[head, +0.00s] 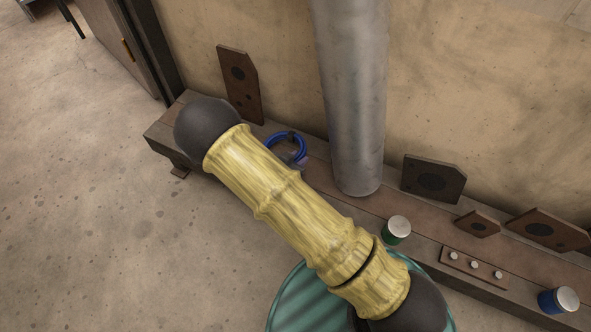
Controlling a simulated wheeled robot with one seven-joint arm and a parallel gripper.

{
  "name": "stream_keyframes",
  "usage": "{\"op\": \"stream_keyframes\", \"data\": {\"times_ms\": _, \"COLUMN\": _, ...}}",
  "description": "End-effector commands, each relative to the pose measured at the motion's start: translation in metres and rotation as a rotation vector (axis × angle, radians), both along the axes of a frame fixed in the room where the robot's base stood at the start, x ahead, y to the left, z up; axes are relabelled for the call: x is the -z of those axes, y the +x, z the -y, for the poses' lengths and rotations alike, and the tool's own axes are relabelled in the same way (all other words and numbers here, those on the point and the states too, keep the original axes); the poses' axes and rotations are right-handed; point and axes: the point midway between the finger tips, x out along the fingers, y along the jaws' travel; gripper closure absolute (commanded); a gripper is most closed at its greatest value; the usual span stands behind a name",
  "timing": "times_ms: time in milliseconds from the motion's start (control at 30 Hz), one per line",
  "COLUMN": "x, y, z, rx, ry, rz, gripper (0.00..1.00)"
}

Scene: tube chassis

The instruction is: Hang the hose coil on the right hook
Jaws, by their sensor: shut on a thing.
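The hose coil (290,147) is a small blue ring with a dark band at its top. It shows just past the upper edge of my yellow arm, in front of the bench at the wall. My arm covers its lower left part. A small pale lilac patch shows at its lower right, too small to identify. My gripper is not clearly visible; my own arm crosses the middle of the view and hides the space below it. I cannot make out the right hook or any other hook here.
A long low bench (405,211) runs along the wall. A thick grey pipe (352,95) rises from it. Dark plates (433,178) lean on the wall. A green can (397,231) and a blue can (558,300) stand at right. A teal ribbed drum (296,305) is below my arm.

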Motion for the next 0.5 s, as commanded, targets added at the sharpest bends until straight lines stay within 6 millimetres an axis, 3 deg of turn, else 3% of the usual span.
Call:
{"op": "stream_keyframes", "data": {"times_ms": 267, "x": 0.0, "y": 0.0, "z": -0.003, "rx": -0.004, "ry": 0.001, "rz": 0.003, "gripper": 1.0}}
{"op": "stream_keyframes", "data": {"times_ms": 500, "x": 0.032, "y": 0.0, "z": 0.0, "rx": 0.0, "ry": 0.0, "rz": 0.002, "gripper": 1.0}}
